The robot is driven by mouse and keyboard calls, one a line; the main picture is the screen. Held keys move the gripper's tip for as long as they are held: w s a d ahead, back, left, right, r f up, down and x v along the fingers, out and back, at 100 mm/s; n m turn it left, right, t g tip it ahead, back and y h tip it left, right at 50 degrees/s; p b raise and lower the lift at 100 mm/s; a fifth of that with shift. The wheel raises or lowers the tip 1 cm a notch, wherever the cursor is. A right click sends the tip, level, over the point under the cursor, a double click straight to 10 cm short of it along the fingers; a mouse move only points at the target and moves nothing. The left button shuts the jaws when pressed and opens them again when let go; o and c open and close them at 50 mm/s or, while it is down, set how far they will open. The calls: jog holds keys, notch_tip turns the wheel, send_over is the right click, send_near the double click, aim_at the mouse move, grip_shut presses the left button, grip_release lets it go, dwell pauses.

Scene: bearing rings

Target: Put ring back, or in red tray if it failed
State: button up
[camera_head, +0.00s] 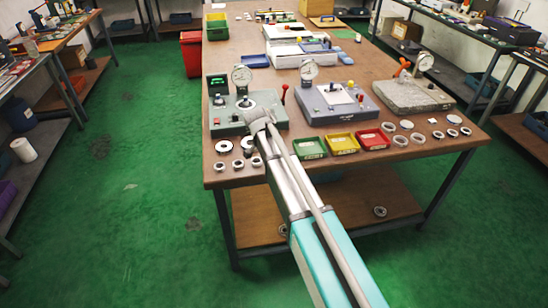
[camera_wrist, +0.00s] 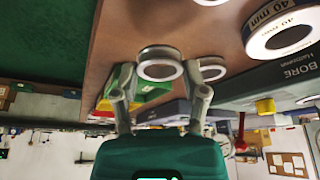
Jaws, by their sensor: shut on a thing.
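My gripper (camera_wrist: 165,72) is shut on a metal bearing ring (camera_wrist: 159,52), one finger on each side of it in the wrist view. In the head view my arm hides the held ring. Whether it touches the table cannot be told. The small red tray (camera_head: 376,147) stands at the table's front, right of the yellow tray (camera_head: 344,151) and green tray (camera_head: 310,155). Several rings (camera_head: 224,146) lie at the table's front left corner, left of my arm. More rings (camera_head: 401,140) lie right of the red tray.
A grey-green bore gauge station (camera_head: 225,124) stands behind my gripper; a ring marked 40 mm (camera_wrist: 254,45) shows beside it. A middle gauge station (camera_head: 318,117) and a grey stone gauge stand (camera_head: 410,98) stand to its right. Table edge (camera_head: 225,186) lies close in front.

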jog(key=shift+w+f+b, duration=0.3)
jog(key=shift+w+f, duration=0.05)
jog(key=shift+f, duration=0.15)
jog(key=shift+f+b, duration=1.35)
jog(key=shift+s, duration=0.1)
jog(key=shift+f, duration=0.15)
jog(key=o, duration=1.3)
jog(key=shift+c, duration=0.2)
jog(key=p+v, duration=0.4)
jog(key=shift+d+r, duration=0.1)
jog(key=shift+r, duration=0.15)
jog(key=p+v, duration=0.7)
jog(key=shift+r, duration=0.4)
